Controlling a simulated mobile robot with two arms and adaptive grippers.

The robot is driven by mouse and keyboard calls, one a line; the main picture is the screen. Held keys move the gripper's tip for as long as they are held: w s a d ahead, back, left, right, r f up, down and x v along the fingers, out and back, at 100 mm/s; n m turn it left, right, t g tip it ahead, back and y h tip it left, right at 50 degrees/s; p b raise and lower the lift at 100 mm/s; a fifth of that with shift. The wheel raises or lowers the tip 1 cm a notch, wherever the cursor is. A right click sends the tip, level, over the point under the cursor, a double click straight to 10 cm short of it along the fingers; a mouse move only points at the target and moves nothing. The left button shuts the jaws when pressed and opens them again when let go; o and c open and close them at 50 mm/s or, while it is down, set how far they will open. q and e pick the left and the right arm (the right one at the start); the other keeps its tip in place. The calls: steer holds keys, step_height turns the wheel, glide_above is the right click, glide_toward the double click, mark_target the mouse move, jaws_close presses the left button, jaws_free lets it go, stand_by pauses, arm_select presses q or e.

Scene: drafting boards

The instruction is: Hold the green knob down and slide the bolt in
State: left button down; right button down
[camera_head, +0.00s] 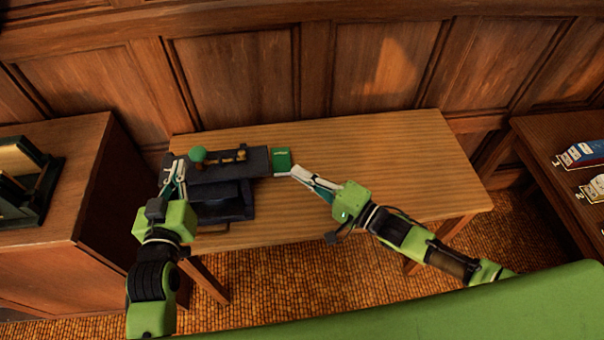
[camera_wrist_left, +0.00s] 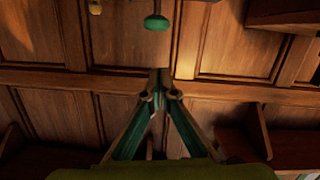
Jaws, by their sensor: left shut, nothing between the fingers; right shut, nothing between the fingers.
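The green knob (camera_head: 197,154) stands on the left part of a dark device (camera_head: 215,173) on the wooden table. It also shows in the left wrist view (camera_wrist_left: 157,22), beyond my fingertips. A brass bolt (camera_head: 228,158) lies along the device, right of the knob. A green block (camera_head: 281,160) is at the device's right end. My left gripper (camera_head: 177,163) is shut and empty at the device's left end, left of the knob. It also shows shut in the left wrist view (camera_wrist_left: 160,90). My right gripper (camera_head: 295,171) is shut and empty, its tips close to the green block; contact is unclear.
The table (camera_head: 360,150) is bare to the right of the device. A wooden cabinet (camera_head: 60,190) with a dark green object (camera_head: 25,180) stands at left. Another table (camera_head: 565,145) with small labelled items is at right. A panelled wall is behind.

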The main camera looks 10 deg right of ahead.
arm_select(q)
steer(key=shift+s+r, duration=0.25)
steer(key=shift+s, duration=0.85)
